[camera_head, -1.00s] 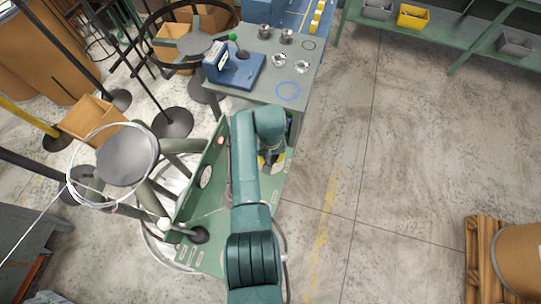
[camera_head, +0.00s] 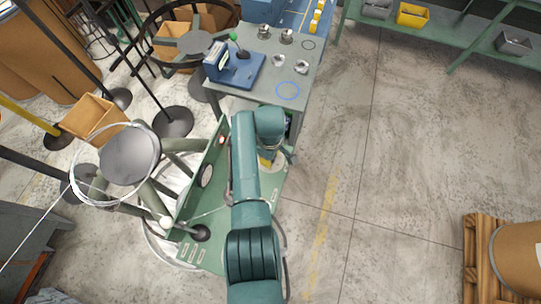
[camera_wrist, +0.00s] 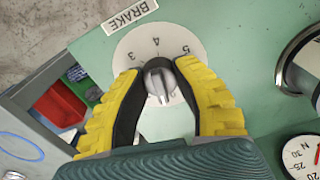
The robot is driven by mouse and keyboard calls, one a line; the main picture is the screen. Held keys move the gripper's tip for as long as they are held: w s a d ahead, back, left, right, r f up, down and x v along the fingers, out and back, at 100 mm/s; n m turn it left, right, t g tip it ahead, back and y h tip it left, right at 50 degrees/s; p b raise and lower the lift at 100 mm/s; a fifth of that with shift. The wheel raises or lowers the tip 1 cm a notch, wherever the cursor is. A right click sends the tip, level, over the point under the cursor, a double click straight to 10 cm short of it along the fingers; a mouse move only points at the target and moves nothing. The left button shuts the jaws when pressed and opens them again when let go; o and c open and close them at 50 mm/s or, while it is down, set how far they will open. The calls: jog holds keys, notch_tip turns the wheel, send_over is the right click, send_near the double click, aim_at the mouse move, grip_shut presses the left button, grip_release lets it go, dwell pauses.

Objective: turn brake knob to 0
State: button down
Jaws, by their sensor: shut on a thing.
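The brake knob (camera_wrist: 159,78) is a small grey knob at the centre of a white round dial (camera_wrist: 150,45) on a green panel (camera_wrist: 240,40) in the wrist view. A "BRAKE" label (camera_wrist: 130,15) sits beside the dial. The numbers 3, 4 and 5 show on the dial; the rest of the scale is hidden by my fingers. A pale ridge on the knob points towards the bottom of the picture. My gripper (camera_wrist: 160,76) has yellow fingers with dark pads, one on each side of the knob, shut on it. In the head view my arm largely hides knob and gripper.
A gauge (camera_wrist: 303,158) and a round metal rim (camera_wrist: 300,65) are at the right of the wrist view. A grey table (camera_head: 300,75) with a blue device (camera_head: 235,68) stands beyond the green machine (camera_head: 208,222). Open floor lies to the right.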

jog(key=shift+s+f+n, duration=0.1)
jog(key=shift+f+n, duration=0.1)
jog(key=shift+n, duration=0.9)
jog(key=c, duration=0.7)
grip_release()
jog(key=shift+r, duration=0.15)
notch_tip(320, 180, up, 12)
